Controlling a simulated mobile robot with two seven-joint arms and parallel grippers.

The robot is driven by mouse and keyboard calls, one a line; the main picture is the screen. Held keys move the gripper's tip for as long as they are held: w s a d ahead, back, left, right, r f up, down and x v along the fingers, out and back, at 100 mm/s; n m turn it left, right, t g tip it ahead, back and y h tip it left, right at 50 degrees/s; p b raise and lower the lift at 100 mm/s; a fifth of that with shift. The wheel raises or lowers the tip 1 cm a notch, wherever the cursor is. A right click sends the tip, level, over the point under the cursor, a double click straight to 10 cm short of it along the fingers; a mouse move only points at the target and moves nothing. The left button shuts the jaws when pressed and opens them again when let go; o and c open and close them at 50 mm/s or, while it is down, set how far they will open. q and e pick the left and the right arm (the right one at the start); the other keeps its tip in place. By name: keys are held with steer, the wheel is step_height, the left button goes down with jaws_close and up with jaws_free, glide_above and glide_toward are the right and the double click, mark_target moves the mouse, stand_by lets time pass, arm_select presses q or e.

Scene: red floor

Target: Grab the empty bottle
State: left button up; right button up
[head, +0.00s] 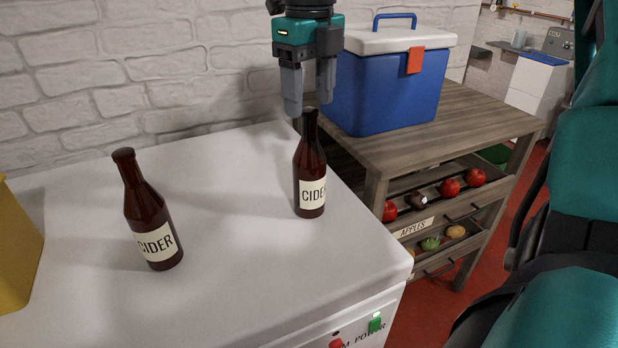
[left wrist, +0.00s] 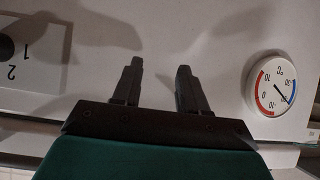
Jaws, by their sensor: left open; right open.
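Two brown glass bottles with CIDER labels stand upright on the white top of a cabinet in the head view. The left bottle (head: 152,215) stands near the middle of the top. The right bottle (head: 310,170) stands near the right edge. I cannot tell from the dark glass which one is empty. My right gripper (head: 308,105) is open and points down, with its fingers just above and around the neck area of the right bottle; contact is not clear. My left gripper (left wrist: 157,80) is open and empty in the left wrist view, in front of a white panel.
A blue cooler (head: 385,95) with a white lid stands on a wooden shelf unit (head: 455,125) holding apples and other produce. A yellow object (head: 18,250) is at the left edge. A dial (left wrist: 280,82) is on the white panel. A brick wall (head: 150,70) closes the back.

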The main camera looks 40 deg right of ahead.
mark_target(310, 108)
steer(key=f, duration=0.5)
steer(key=shift+w+d+f+b, duration=0.15)
steer(key=shift+d+f+b, duration=0.05)
steer(key=shift+b, duration=0.1)
steer(key=shift+r, duration=0.1)
jaws_close()
stand_by(0.4)
